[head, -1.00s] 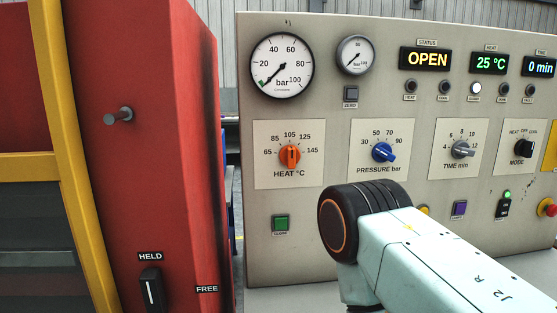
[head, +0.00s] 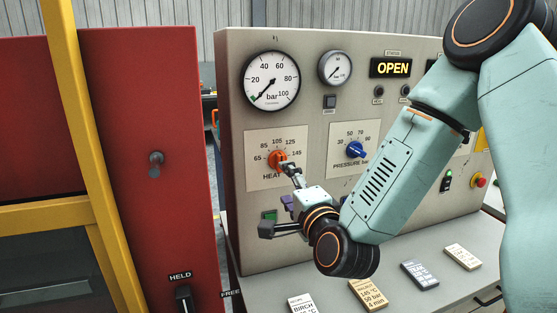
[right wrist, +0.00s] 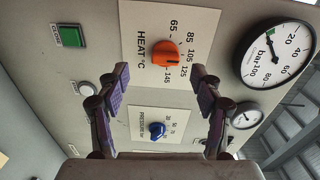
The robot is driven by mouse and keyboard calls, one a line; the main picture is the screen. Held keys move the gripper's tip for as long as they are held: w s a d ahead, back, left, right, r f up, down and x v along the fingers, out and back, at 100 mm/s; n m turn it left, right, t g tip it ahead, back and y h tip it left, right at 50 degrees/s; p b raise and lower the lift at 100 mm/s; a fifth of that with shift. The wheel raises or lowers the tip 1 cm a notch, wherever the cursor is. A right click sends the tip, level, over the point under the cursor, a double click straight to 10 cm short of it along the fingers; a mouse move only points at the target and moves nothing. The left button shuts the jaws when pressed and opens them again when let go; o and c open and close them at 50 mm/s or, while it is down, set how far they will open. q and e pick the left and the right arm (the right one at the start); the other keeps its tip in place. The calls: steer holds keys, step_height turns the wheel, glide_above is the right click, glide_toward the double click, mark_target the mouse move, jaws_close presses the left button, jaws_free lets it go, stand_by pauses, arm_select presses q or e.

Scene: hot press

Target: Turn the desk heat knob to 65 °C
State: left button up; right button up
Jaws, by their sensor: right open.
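The orange heat knob (head: 278,161) sits on its pale HEAT °C plate (head: 256,175), whose scale runs from 65 to 145. In the right wrist view the knob (right wrist: 166,54) is seen close up, its ridge lying roughly toward the middle of the scale; its exact setting is hard to read. My right gripper (head: 279,200) is in front of the panel, just below the knob. In the wrist view my right gripper (right wrist: 160,71) is open and empty, its fingers spread to either side of the knob and apart from it. My left gripper is not in view.
The blue pressure knob (head: 355,149) is right of the heat plate. A green button (head: 270,215) is below, partly behind my gripper. A red cabinet (head: 160,100) stands at left. Several labelled cards, including a tan one (head: 368,295), lie on the grey desk. My arm hides the heat display.

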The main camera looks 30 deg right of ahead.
mark_target(276, 157)
steer(key=w+d+m, duration=0.1)
steer(key=w+d, duration=0.3)
steer(key=w, duration=0.4)
steer(key=shift+d+r+p, duration=0.2)
steer(key=shift+p, duration=0.1)
steer(key=shift+a+r, duration=0.15)
steer(key=shift+a, duration=0.25)
steer(key=shift+c, duration=1.1)
steer(key=shift+s+a+r, duration=0.2)
steer(key=shift+a, duration=0.05)
steer(key=c, duration=0.3)
steer(key=shift+w+d+f, duration=0.1)
steer(key=shift+d, duration=0.25)
steer(key=c, duration=0.3)
steer(key=shift+c, duration=0.8)
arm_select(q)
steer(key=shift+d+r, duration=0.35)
arm_select(e)
steer(key=shift+a, duration=0.1)
steer(key=shift+c, duration=0.8)
